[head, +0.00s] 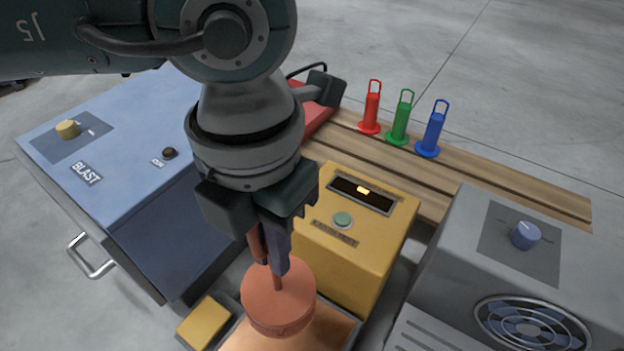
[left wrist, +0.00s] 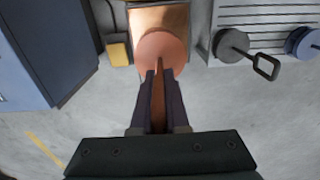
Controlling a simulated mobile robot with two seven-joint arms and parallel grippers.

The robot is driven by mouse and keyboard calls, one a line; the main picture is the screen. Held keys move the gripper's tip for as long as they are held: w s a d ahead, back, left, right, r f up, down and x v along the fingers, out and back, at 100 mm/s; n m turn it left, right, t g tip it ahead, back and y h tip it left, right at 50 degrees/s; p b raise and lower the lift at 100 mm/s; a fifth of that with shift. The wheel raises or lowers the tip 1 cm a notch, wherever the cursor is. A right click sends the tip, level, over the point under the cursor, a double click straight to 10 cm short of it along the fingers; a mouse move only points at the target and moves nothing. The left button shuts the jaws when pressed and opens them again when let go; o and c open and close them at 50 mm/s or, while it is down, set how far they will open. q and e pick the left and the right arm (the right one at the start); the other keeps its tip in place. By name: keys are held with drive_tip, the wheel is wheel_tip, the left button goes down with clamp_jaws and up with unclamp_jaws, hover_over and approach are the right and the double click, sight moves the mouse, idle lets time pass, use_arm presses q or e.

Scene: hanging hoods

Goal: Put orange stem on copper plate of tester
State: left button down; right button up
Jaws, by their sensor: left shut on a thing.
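The orange stem (head: 278,297) is a round orange disc with a thin upright post. My left gripper (head: 275,266) points down and is shut on the post, with the disc below the fingertips. In the left wrist view the disc (left wrist: 162,48) overlaps the near end of the copper plate (left wrist: 160,17), and the fingers (left wrist: 158,85) grip the post. I cannot tell whether disc and plate touch. My right gripper is not in view.
A blue blast cabinet (head: 110,190) stands to the left. A grey machine with a knob and fan (head: 540,260) stands close on the right. Red (head: 371,110), green (head: 402,120) and blue (head: 433,131) handled pieces stand on a wooden rack behind. A yellow pad (head: 204,322) is beside the plate.

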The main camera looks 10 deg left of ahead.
sight(281, 298)
use_arm(q)
wheel_tip(281, 298, down, 12)
drive_tip(key=b, duration=0.6)
drive_tip(key=shift+r, duration=0.25)
wheel_tip(281, 298, down, 4)
drive_tip(key=b, duration=0.3)
drive_tip(key=shift+f+b, duration=0.15)
drive_tip(key=shift+b, duration=0.15)
drive_tip(key=shift+f, duration=0.15)
drive_tip(key=c, duration=0.9)
unclamp_jaws()
